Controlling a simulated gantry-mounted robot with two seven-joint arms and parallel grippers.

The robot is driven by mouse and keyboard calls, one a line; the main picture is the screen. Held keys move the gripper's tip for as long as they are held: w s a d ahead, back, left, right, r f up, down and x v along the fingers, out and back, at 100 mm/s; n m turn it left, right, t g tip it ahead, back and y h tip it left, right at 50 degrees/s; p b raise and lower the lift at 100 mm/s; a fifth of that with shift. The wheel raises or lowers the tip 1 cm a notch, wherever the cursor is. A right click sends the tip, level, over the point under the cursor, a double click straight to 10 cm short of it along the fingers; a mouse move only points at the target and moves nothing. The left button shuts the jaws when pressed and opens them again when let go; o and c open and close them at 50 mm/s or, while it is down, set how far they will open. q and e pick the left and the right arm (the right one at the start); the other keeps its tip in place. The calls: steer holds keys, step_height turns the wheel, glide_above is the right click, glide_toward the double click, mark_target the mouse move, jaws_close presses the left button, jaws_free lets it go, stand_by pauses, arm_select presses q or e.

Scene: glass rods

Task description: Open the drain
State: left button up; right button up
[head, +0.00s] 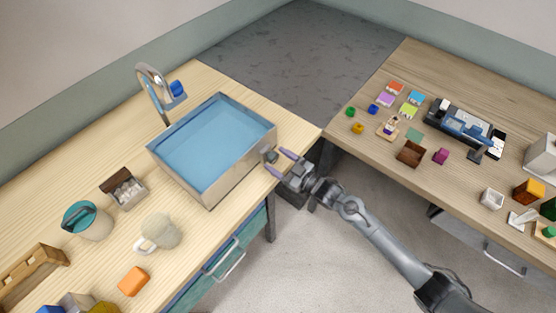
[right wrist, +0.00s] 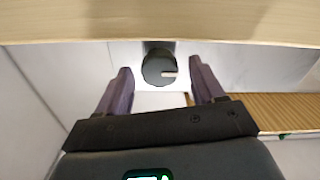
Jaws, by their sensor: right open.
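The sink (head: 205,178) is a grey-walled basin filled with blue water, set on the left wooden counter. A dark round knob (head: 269,155) sticks out of its right-hand wall. The knob (right wrist: 158,68) also shows in the right wrist view, with a pale mark pointing right. My right gripper (head: 281,163) is open, its two purple fingers pointing at the knob. In the right wrist view the fingers of my right gripper (right wrist: 161,76) stand either side of the knob, with gaps on both sides. The drain inside the basin cannot be made out. My left gripper is out of view.
A curved faucet (head: 153,90) with a blue part stands behind the sink. A mug (head: 158,233), a teal-topped pitcher (head: 90,222) and an orange block (head: 133,281) sit on the left counter. The right counter (head: 350,150) holds several small items. Open floor lies between counters.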

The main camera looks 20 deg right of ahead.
steer(key=shift+w+a, duration=0.1)
steer(key=shift+w, duration=0.1)
steer(key=c, duration=1.1)
steer(key=shift+o, duration=0.2)
